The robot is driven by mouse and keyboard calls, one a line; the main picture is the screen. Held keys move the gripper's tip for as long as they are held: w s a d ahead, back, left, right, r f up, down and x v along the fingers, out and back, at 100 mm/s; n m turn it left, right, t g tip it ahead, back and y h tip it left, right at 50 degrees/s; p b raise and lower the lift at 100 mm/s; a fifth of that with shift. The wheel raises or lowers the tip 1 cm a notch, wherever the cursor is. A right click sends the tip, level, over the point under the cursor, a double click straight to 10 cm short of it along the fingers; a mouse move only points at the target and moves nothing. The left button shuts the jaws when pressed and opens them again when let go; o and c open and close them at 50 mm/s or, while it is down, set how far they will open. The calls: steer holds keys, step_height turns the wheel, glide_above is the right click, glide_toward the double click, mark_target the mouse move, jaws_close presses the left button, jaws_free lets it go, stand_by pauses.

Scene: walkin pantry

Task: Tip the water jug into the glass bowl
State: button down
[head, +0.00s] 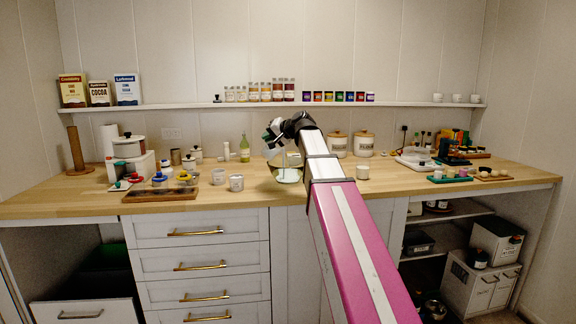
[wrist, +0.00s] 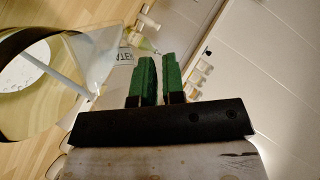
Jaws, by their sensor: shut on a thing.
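My gripper (head: 268,136) is above the counter, in front of my arm's far end. Its green fingers (wrist: 157,75) are close together in the wrist view, shut on the water jug (wrist: 92,52). The jug is clear, strongly tilted, and has a partly hidden label ending in "ATER". The grip point itself is hard to see. The glass bowl (head: 287,177) stands on the counter below the gripper, with pale liquid in it. Its round rim also shows at the left of the wrist view (wrist: 30,137). A pale streak runs across the bowl there; it looks like pouring water.
White cups (head: 236,183) and a wooden tray (head: 160,194) are left of the bowl. A small white jar (head: 362,172) is to its right. Canisters (head: 363,144) and a green bottle (head: 244,148) stand behind. A shelf (head: 200,106) runs along the wall above.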

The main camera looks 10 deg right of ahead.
steer(key=shift+w+d+f+m+g+y+p, duration=0.2)
steer(key=shift+w+d+m+y+p, duration=0.15)
steer(key=shift+d+m+y, duration=0.3)
steer(key=shift+w+d+f+m+g+y+p, duration=0.1)
steer(key=shift+w+d+f+m+y+p, duration=0.1)
steer(key=shift+w+d+m+y+p, duration=0.4)
stand_by(1.7)
steer(key=shift+w+d+r+m, duration=0.3)
steer(key=shift+d+m, duration=0.25)
steer(key=shift+d, duration=0.1)
